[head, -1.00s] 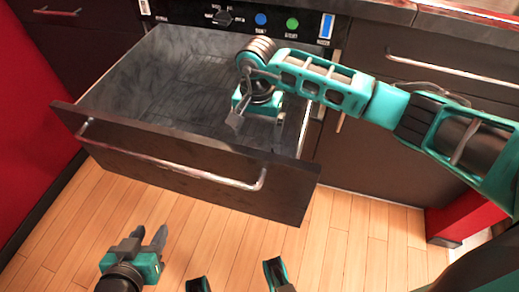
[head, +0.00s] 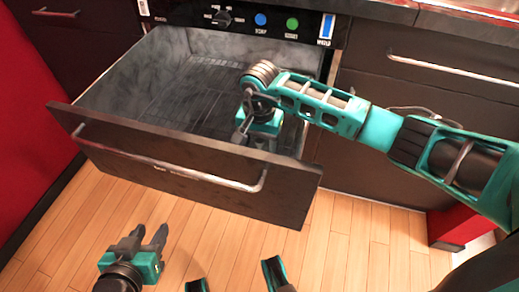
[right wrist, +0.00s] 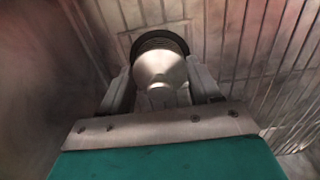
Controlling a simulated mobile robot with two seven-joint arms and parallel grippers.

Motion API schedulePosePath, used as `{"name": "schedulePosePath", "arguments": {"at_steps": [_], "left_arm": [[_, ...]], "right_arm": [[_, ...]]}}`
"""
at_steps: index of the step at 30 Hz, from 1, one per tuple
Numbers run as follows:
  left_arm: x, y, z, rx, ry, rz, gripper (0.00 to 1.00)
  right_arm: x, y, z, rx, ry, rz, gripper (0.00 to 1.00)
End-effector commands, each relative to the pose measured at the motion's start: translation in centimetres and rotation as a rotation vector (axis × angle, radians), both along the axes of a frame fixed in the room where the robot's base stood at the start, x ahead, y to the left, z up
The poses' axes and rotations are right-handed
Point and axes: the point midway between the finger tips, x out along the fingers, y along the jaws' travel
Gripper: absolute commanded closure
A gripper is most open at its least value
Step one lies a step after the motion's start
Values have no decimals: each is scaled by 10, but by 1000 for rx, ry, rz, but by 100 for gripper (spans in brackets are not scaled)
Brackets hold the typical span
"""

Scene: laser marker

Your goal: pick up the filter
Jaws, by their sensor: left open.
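The filter (right wrist: 160,66) shows in the right wrist view as a pale metal cone with a dark ribbed round rim. It is between the two fingers of my right gripper (right wrist: 160,80), which stand apart on either side of it. I cannot tell whether they touch it. In the head view my right gripper (head: 258,136) is inside the open drawer (head: 180,145), near its front right. The drawer front partly hides the fingers, and the filter is not visible there. My left gripper (head: 148,238) is open and empty above the floor, in front of the drawer.
The drawer's front panel and handle (head: 170,164) stand close in front of my right gripper, its side wall to the right. A wire rack (head: 190,92) lies inside. A control panel (head: 245,20) is above the drawer. The wooden floor (head: 345,240) in front is clear.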

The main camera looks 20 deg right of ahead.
Motion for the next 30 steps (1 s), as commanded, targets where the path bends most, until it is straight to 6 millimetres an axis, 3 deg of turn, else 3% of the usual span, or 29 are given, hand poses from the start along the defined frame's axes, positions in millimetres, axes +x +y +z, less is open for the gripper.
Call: {"name": "schedulePosePath", "arguments": {"at_steps": [10, 20, 26, 30], "left_arm": [[-1, 1, -1, 4, 2, -1, 57], [-1, 1, 0, 5, 3, 0, 57], [-1, 2, 7, 5, -2, 3, 57], [-1, 4, 13, 9, -3, 6, 57]], "right_arm": [[0, 0, 0, -1, -1, 0, 70], [1, 0, 6, 0, -2, 0, 70], [1, 0, 31, 0, -4, 2, 70], [2, -1, 65, -1, -7, 1, 70]]}}
